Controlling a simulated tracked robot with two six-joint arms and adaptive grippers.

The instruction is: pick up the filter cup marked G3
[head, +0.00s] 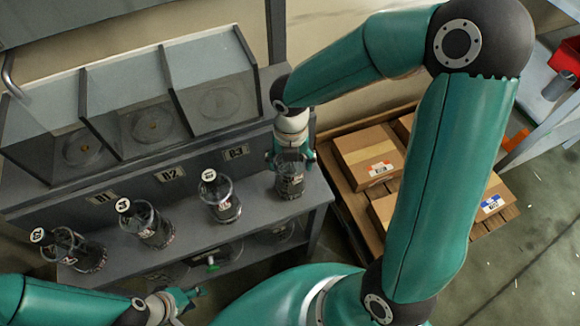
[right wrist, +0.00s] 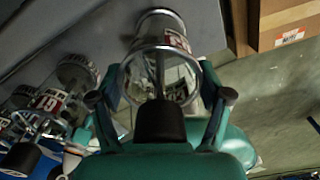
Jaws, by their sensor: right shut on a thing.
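Several clear cylindrical filter cups stand in a row on the grey bench's front ledge. The rightmost cup (head: 290,184) is in my right gripper (head: 290,160), which is shut on it from above. In the right wrist view this cup (right wrist: 158,35) sits upright between the two fingers (right wrist: 162,98); its red-and-white label looks like G3 but is not sharp. I cannot tell whether its base touches the ledge. The other cups are the third (head: 221,201), second (head: 148,226) and leftmost (head: 77,251). My left gripper (head: 180,300) is low at the left, away from the cups; its jaw state is unclear.
Grey bench (head: 322,190) has plates marked R1, R2 and R3 behind the cups, with glass-fronted bays above. Cardboard boxes (head: 368,152) sit on a wooden pallet to the right. A neighbouring cup (right wrist: 50,100) is close on the left in the right wrist view. Floor is open at far right.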

